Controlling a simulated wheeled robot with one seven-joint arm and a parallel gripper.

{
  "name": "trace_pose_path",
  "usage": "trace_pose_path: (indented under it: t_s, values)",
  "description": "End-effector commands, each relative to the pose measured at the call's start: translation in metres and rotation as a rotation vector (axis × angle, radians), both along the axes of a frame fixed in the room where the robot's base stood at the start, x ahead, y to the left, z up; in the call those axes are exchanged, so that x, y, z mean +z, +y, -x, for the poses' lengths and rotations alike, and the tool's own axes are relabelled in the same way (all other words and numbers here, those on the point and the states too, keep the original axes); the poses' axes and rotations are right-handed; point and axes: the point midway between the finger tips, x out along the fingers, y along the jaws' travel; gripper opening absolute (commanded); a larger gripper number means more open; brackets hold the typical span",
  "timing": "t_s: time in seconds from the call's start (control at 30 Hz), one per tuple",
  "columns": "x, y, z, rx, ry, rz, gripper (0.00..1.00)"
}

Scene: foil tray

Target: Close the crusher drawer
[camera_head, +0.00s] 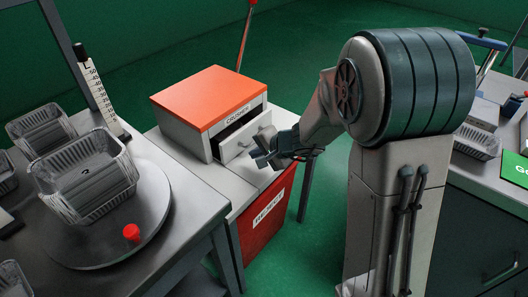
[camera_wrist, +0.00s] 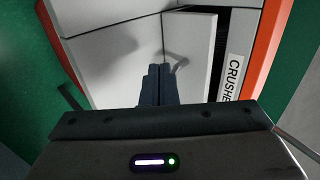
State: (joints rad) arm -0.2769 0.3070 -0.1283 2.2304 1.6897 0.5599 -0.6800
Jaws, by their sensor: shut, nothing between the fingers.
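The crusher (camera_head: 208,92) is a pale box with an orange top and a CRUSHER label, on the white table in the head view. Its grey drawer (camera_head: 240,146) stands partly out, with a dark gap behind its front. In the wrist view the drawer front (camera_wrist: 193,42) fills the upper middle, with a small handle (camera_wrist: 181,64) and the label to its right. My gripper (camera_head: 262,160) is shut and empty, just in front of the drawer. Its fingertips (camera_wrist: 160,68) appear beside the handle in the wrist view. I cannot tell whether they touch the drawer.
A red bin (camera_head: 262,228) with a white label stands below the crusher's table. At left, a round turntable (camera_head: 155,215) carries a foil tray (camera_head: 85,180) and a red knob (camera_head: 131,232). A white scale (camera_head: 100,90) stands behind it. Green floor is open behind the crusher.

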Motion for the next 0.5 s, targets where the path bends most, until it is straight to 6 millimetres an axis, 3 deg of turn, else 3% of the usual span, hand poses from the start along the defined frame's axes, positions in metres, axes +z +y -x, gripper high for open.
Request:
trace_pose_path:
  t_s: [0.17,0.5]
  values:
    - [-0.027,0.021,-0.015,0.002,0.003,0.000,0.00]
    - [-0.023,0.051,-0.039,0.001,0.000,0.000,0.00]
